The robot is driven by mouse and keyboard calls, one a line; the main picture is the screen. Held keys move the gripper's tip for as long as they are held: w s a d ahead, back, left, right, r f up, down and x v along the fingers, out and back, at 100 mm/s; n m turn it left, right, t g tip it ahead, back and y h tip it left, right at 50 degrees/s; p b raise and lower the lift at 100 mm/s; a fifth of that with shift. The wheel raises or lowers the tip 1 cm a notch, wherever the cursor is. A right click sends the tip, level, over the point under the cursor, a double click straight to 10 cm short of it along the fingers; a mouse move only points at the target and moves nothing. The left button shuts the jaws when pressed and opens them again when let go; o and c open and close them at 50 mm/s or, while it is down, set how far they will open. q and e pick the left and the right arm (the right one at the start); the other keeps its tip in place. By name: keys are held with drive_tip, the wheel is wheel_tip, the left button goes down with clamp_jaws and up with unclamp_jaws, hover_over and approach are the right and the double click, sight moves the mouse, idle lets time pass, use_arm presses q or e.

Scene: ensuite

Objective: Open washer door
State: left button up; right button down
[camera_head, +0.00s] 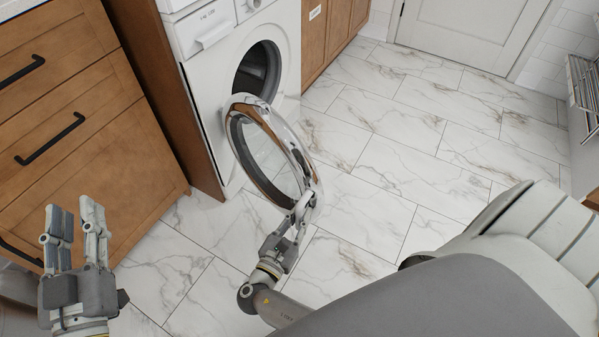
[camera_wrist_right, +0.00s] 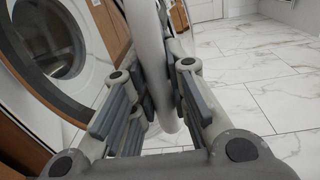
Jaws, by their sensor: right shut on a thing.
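The white washer (camera_head: 235,55) stands between wooden cabinets in the head view. Its round door (camera_head: 262,120), with a shiny ring rim, stands swung out from the dark drum opening (camera_head: 258,70). My right gripper (camera_head: 301,208) is shut on the door's rim at its near lower side. In the right wrist view the door rim (camera_wrist_right: 148,45) runs between the fingers of the right gripper (camera_wrist_right: 160,100), and the washer's drum opening (camera_wrist_right: 52,35) shows at the left. My left gripper (camera_head: 76,215) is open and empty at the lower left, its fingers apart and pointing up.
A wooden drawer cabinet (camera_head: 75,120) with black handles stands left of the washer, close to my left gripper. Another wooden cabinet (camera_head: 335,30) is right of the washer. The marble-tiled floor (camera_head: 400,140) is clear. A white door (camera_head: 470,25) is at the back.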

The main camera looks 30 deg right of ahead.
drive_tip(key=shift+s+d+f, duration=0.1)
drive_tip(key=shift+s+f, duration=0.15)
drive_tip(key=shift+s, duration=0.05)
drive_tip(key=c, duration=1.4)
unclamp_jaws()
drive_tip(key=shift+r, duration=0.1)
drive_tip(key=shift+w, duration=0.1)
drive_tip(key=shift+r, duration=0.15)
drive_tip(key=shift+r, duration=0.3)
approach(311, 182)
drive_tip(key=x, duration=0.5)
